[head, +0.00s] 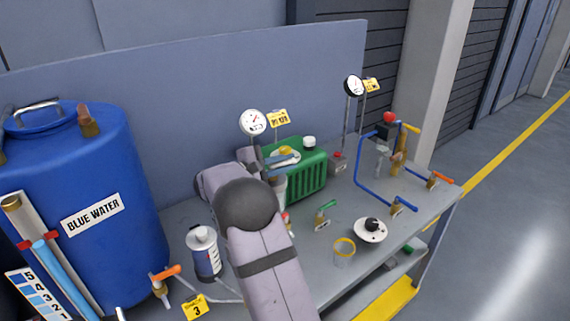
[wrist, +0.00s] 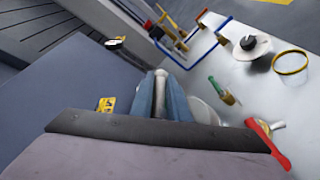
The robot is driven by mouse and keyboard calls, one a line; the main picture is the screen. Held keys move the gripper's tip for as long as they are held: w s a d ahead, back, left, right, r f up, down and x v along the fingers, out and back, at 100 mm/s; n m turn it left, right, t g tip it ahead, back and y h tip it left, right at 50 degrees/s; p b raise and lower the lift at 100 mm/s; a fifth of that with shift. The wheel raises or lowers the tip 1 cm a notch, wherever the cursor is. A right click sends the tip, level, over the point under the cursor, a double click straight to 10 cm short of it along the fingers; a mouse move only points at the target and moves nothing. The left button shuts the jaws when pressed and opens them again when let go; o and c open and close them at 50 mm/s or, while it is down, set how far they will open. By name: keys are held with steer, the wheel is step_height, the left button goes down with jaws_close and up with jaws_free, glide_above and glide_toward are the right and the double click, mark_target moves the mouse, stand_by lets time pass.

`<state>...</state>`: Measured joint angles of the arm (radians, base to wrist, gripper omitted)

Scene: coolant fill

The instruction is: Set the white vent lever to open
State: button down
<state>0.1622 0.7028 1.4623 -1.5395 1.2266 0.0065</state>
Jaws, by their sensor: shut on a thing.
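My gripper (head: 283,164) is over the bench, beside the green ribbed tank (head: 312,176), with its blue fingers near the tank's left end. In the wrist view the blue fingers (wrist: 162,92) are shut on a narrow pale piece (wrist: 160,94), which looks like the white vent lever. My arm and the fingers hide most of it, so its angle cannot be told. A pale cylinder (head: 279,191) stands just below the fingers in the head view.
A gauge (head: 252,122) on a post stands behind my gripper, and another gauge (head: 353,86) farther right. Green-handled (head: 327,207) and red-handled (wrist: 268,142) valves are close by. A blue drum (head: 95,165) is at left. A blue pipe loop (head: 362,174) is at right.

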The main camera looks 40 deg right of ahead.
steer(key=m+g, duration=0.1)
steer(key=s+m+g, duration=0.1)
steer(key=g, duration=0.1)
steer(key=shift+a+m+g+p, duration=0.2)
steer(key=shift+m+g+p, duration=0.1)
steer(key=shift+m+p, duration=0.1)
steer(key=shift+s+a+m+g+y+p, duration=0.15)
steer(key=shift+m+g+p, duration=0.25)
steer(key=shift+g, duration=0.25)
steer(key=shift+s+a+m+g+y+p, duration=0.15)
steer(key=shift+m+g+p, duration=0.15)
steer(key=shift+m+g, duration=0.3)
steer(key=shift+s+g, duration=0.1)
steer(key=shift+g, duration=0.15)
steer(key=c, duration=1.7)
jaws_free()
steer(key=shift+d, duration=0.1)
steer(key=shift+w+a, duration=0.25)
steer(key=shift+a, duration=0.3)
steer(key=shift+r+b+v, duration=0.2)
steer(key=shift+b+v, duration=0.5)
steer(key=shift+v, duration=2.45)
